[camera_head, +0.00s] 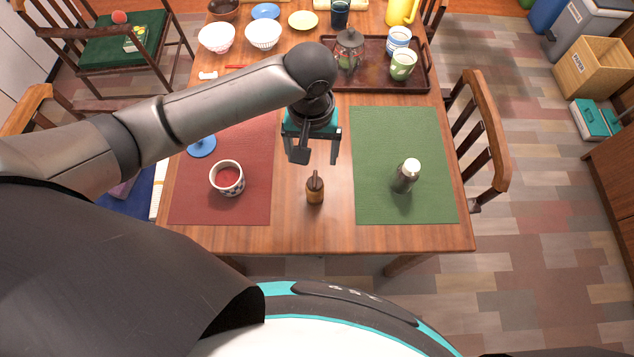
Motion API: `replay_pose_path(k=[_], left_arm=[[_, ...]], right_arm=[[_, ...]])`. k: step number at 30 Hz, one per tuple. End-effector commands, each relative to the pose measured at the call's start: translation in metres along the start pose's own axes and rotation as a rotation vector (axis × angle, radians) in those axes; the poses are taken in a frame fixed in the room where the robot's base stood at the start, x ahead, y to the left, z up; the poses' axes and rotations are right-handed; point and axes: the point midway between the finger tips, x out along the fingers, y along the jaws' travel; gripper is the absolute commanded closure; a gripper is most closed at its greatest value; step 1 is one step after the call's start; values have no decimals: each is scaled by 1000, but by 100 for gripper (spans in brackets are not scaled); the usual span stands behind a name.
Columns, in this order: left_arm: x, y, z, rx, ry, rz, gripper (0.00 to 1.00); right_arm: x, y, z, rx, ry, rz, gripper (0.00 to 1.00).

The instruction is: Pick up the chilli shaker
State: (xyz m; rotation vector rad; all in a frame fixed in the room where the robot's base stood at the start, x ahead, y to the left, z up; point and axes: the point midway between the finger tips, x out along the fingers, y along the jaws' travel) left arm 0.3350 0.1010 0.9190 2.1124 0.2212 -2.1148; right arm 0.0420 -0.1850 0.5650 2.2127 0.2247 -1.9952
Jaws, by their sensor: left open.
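A dark shaker with a white cap (406,176) stands on the green placemat (385,135) at the right. A small brown bottle with a narrow top (315,190) stands on the bare wood between the two placemats. I cannot tell from their looks which of these is the chilli shaker. My left gripper (318,156) points down, open and empty, above the table between the mats. In the picture it is just above the brown bottle and left of the white-capped shaker, apart from both. My right gripper is not in view.
A patterned cup with red contents (227,178) stands on the red placemat (250,205). A brown tray (378,84) with a teapot (348,48) and cups is behind the green mat. Bowls (216,38) stand at the back left. A chair (488,140) flanks the right edge.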

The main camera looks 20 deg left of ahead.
Motion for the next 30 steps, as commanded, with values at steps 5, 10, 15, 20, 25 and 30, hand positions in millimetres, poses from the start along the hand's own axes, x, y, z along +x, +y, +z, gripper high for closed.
replay_pose_path(k=[5,10,15,20,25,30], left_arm=[[45,0,1,0,-3,-2,15],[70,0,0,1,-1,0,15],[79,1,0,2,0,2,15],[100,4,-1,2,-1,0,15],[123,5,-1,2,1,1,15],[129,5,-1,3,2,2,15]], right_arm=[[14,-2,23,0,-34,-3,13],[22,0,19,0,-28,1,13],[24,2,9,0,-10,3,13],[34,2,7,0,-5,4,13],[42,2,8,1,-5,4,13],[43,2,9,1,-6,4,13]])
